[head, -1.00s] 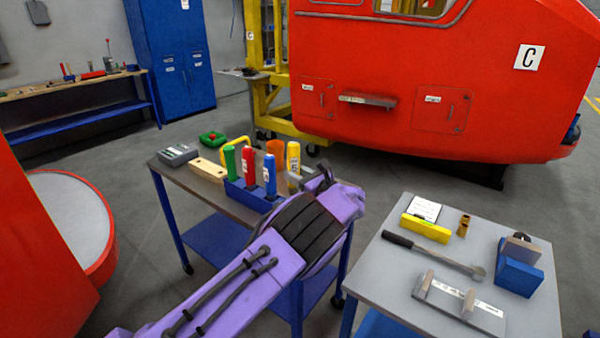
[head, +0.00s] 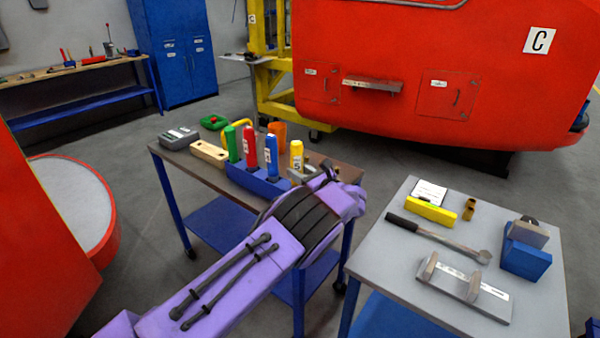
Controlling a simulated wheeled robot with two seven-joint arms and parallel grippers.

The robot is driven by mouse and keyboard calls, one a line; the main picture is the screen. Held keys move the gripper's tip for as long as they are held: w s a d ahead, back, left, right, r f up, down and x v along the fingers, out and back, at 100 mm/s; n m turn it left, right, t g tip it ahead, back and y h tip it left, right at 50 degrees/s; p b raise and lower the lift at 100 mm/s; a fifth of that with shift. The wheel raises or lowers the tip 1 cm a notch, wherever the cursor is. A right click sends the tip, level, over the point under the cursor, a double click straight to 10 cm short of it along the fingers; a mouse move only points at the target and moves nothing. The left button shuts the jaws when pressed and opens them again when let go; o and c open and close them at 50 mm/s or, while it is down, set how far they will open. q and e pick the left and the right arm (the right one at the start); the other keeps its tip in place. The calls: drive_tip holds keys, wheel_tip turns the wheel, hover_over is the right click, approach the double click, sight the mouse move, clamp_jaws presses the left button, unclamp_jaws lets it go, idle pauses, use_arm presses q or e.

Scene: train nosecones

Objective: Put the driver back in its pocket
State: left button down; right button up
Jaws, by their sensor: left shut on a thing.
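A yellow-handled driver (head: 296,154) stands upright at the right end of the blue rack (head: 245,179) on the far cart. My left gripper (head: 299,176) is shut on the yellow driver, low on its handle. The driver's lower part is hidden behind the gripper and wrist, so I cannot tell whether its tip is in a pocket. A green driver (head: 231,144), a red driver (head: 249,146) and a blue driver (head: 271,158) stand upright in the rack, left of the yellow one. My right gripper is out of view.
A wooden block (head: 209,154), a grey box (head: 179,137), a green tray (head: 213,122) and an orange cup (head: 277,132) share the cart. The grey table (head: 400,300) at right holds a torque wrench (head: 432,235) and a yellow block (head: 430,210). The red nosecone (head: 430,60) stands behind.

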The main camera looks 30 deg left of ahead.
use_arm(q)
drive_tip(key=shift+f+b, duration=0.45)
drive_tip(key=shift+b, duration=0.05)
drive_tip(key=c, duration=0.7)
unclamp_jaws()
drive_tip(key=shift+r, duration=0.1)
drive_tip(key=shift+o, duration=0.6)
